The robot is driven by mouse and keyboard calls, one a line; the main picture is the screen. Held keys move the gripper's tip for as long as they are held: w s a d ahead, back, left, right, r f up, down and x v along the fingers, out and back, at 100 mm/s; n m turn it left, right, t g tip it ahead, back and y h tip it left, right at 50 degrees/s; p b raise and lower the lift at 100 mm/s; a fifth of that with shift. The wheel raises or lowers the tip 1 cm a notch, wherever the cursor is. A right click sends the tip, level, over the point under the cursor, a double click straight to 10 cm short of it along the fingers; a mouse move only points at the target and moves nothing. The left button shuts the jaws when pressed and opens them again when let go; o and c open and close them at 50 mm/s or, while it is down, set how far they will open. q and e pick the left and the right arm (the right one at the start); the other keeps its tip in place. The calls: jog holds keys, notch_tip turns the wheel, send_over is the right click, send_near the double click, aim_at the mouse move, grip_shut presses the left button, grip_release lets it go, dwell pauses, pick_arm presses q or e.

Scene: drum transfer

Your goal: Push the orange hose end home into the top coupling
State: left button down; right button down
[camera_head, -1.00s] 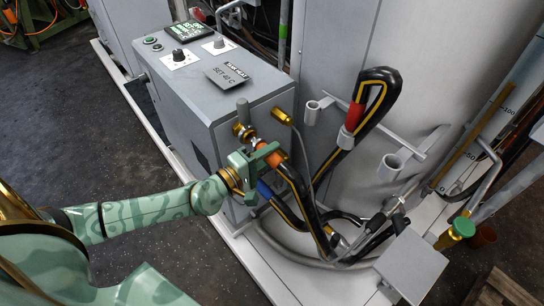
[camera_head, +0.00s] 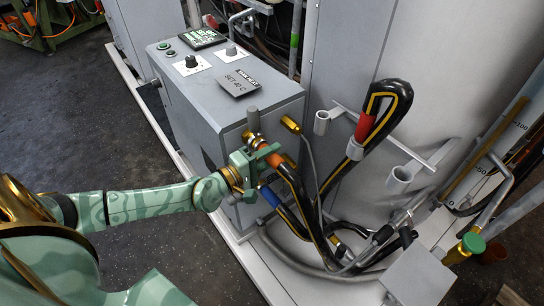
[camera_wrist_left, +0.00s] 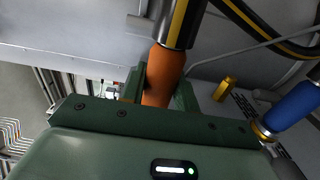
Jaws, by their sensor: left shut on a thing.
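My left gripper (camera_head: 262,160) is shut on the orange hose end (camera_head: 288,160), just in front of the top coupling (camera_head: 252,139) on the grey cabinet's side. In the left wrist view the orange sleeve (camera_wrist_left: 165,72) stands between the two green fingers (camera_wrist_left: 158,92), with a silver ferrule and the black, yellow-striped hose beyond it. The gripper hides the front of the hose end, so I cannot tell how deep it sits in the coupling. A blue hose end (camera_head: 269,196) sits lower on the cabinet; it also shows in the left wrist view (camera_wrist_left: 294,106). My right gripper is not in view.
The grey cabinet (camera_head: 205,95) stands behind the gripper. A brass fitting (camera_head: 291,124) sticks out right of the coupling. A looped hose with a red sleeve (camera_head: 365,126) hangs at a holder on the right. Hoses crowd the platform below; dark floor lies open at left.

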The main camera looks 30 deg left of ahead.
pick_arm(q)
jog(key=shift+a+r, duration=0.1)
jog(key=c, duration=1)
grip_release()
jog(key=p+v, duration=0.3)
jog(key=v, duration=1.3)
jog(key=shift+p, duration=0.3)
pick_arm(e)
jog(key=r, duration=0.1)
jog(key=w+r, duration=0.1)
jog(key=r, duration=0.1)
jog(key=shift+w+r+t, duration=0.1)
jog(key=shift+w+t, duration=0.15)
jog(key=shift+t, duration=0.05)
pick_arm(q)
jog(key=shift+s+a, duration=0.1)
